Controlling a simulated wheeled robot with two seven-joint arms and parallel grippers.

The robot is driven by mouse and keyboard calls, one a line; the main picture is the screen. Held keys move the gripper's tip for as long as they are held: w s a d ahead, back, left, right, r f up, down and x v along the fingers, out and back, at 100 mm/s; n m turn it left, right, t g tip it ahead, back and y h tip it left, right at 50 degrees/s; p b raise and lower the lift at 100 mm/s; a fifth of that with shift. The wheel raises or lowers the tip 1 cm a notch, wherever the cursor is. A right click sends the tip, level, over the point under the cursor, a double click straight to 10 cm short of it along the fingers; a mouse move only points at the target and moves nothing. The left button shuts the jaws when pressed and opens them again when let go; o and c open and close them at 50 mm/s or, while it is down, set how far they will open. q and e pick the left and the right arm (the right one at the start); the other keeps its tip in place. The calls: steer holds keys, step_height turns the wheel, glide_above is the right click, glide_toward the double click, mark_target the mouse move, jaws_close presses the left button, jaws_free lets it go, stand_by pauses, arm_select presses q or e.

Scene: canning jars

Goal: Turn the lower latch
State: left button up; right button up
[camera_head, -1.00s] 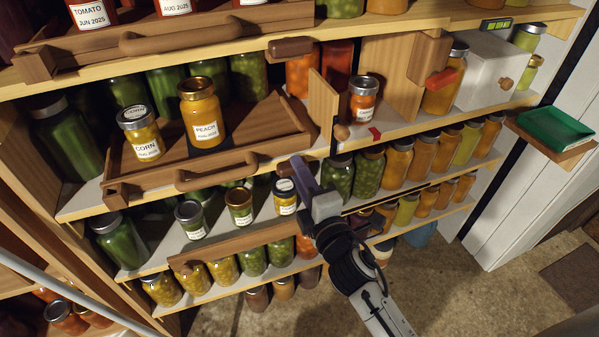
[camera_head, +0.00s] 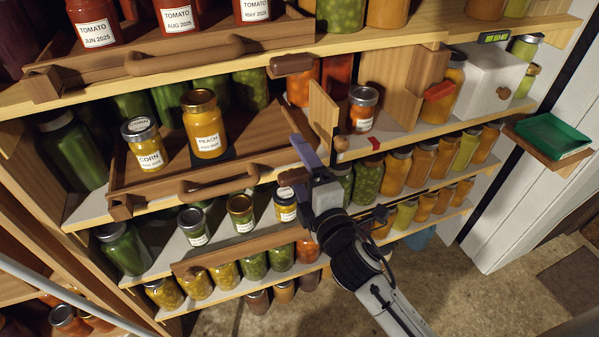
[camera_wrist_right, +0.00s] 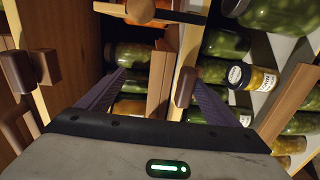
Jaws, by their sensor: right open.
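The lower latch (camera_head: 293,177) is a small dark brown wooden block on the shelf edge below the open drawer, partly hidden by my right gripper in the head view. In the right wrist view the latch (camera_wrist_right: 185,87) shows between the two purple fingers, closer to the right-hand finger. My right gripper (camera_head: 306,150) is open and empty in front of the shelf edge; it also shows in the wrist view (camera_wrist_right: 158,84). I cannot tell whether a finger touches the latch. My left gripper is not in view.
An upper latch (camera_head: 291,64) sits on the shelf edge above. The drawer (camera_head: 235,160) holds a peach jar (camera_head: 206,125) and a corn jar (camera_head: 144,145). A small open door with a round knob (camera_head: 341,143) is close to my right gripper. Jars fill the lower shelves.

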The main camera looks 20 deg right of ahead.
steer(key=o, duration=0.4)
steer(key=shift+t, duration=0.4)
steer(key=r, duration=0.5)
steer(key=shift+w, duration=0.2)
steer(key=shift+r+p, duration=0.3)
steer(key=shift+r, duration=0.25)
step_height(320, 180, down, 4)
steer(key=shift+r+g, duration=0.1)
steer(key=shift+g, duration=0.4)
steer(key=shift+c, duration=1)
steer(key=shift+s+d, duration=0.1)
steer(key=shift+s, duration=1.2)
steer(key=c, duration=0.3)
steer(key=shift+s, duration=0.9)
steer(key=c, duration=0.6)
glide_toward(308, 174)
steer(key=shift+s+a+r, duration=1.05)
steer(key=shift+s+r, duration=0.2)
steer(key=shift+r, duration=0.65)
steer(key=shift+c, duration=0.2)
steer(key=shift+s+b, duration=0.25)
steer(key=shift+b, duration=0.15)
